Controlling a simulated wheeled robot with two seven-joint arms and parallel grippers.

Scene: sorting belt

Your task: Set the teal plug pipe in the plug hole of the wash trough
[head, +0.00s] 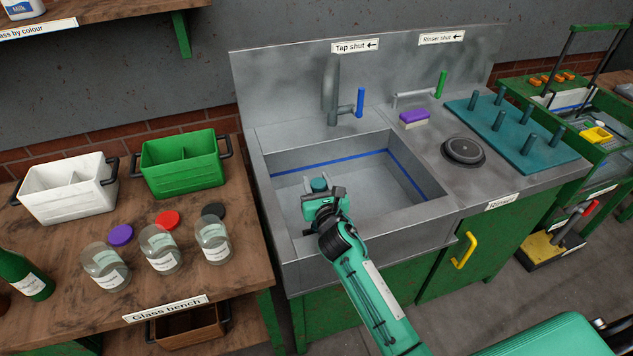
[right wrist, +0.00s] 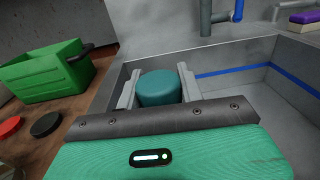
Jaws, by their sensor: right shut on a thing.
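The wash trough (head: 375,205) is a grey metal basin with a blue line around its inner walls. My right gripper (head: 321,192) is over the left part of the trough, shut on the teal plug pipe (head: 318,184). In the right wrist view the round top of the teal plug pipe (right wrist: 159,86) shows between the two grey fingers. Its lower part is hidden by my gripper, so I cannot tell whether it touches the trough floor. The plug hole is not visible. My left gripper is not in view.
A grey tap (head: 331,90) with a blue lever (head: 361,101) stands behind the trough. Right of it are a purple sponge (head: 413,117), a round black rinser (head: 463,151) and a teal peg rack (head: 520,137). Left, the glass bench (head: 190,275) holds bins, jars and lids.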

